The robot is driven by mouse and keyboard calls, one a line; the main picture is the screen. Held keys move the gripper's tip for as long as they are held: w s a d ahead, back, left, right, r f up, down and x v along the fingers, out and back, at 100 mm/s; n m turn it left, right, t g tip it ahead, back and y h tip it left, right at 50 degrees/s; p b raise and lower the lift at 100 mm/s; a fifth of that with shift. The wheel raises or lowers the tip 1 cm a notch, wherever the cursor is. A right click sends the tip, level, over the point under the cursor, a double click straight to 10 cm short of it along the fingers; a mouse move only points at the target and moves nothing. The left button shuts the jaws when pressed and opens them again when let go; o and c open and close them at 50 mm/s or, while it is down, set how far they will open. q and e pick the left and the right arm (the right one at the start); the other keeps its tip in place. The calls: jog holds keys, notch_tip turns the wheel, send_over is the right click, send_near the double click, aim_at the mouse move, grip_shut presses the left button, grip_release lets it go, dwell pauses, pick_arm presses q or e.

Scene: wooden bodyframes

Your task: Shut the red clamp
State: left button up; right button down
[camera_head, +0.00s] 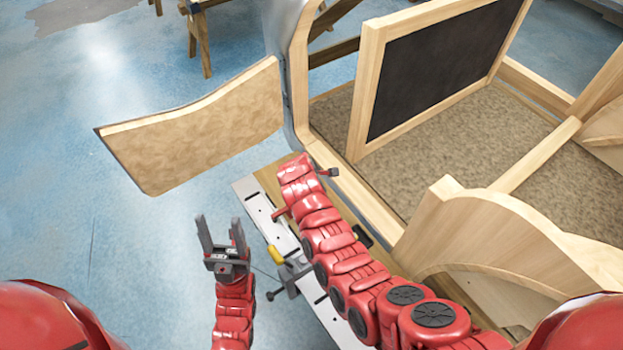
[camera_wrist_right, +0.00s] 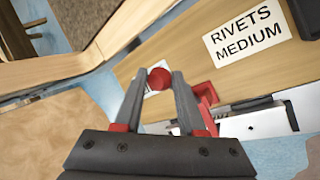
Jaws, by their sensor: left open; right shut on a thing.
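In the right wrist view, my right gripper (camera_wrist_right: 158,84) is shut on a round red knob (camera_wrist_right: 158,78) held between its fingertips. A red bracket-like part, apparently of the red clamp (camera_wrist_right: 206,96), shows just right of the fingers; the rest of the clamp is hidden by the gripper. My left gripper (camera_head: 219,228) is open and empty, fingers pointing up, left of the bench.
A "RIVETS MEDIUM" label (camera_wrist_right: 247,38) lies on the wood. A wooden bodyframe (camera_head: 365,85) stands behind, its curved panel (camera_head: 205,125) jutting left. Floor at left is clear.

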jog(key=c, duration=0.8)
grip_release()
jog(key=shift+s+a, duration=0.15)
jog(key=shift+a, duration=0.3)
jog(key=shift+o, duration=1.5)
jog(key=shift+a, duration=0.1)
jog(key=shift+d, duration=0.2)
jog(key=b+v, duration=0.2)
jog(key=v, duration=1.5)
jog(key=shift+r+b, duration=0.2)
jog(key=shift+b, duration=0.2)
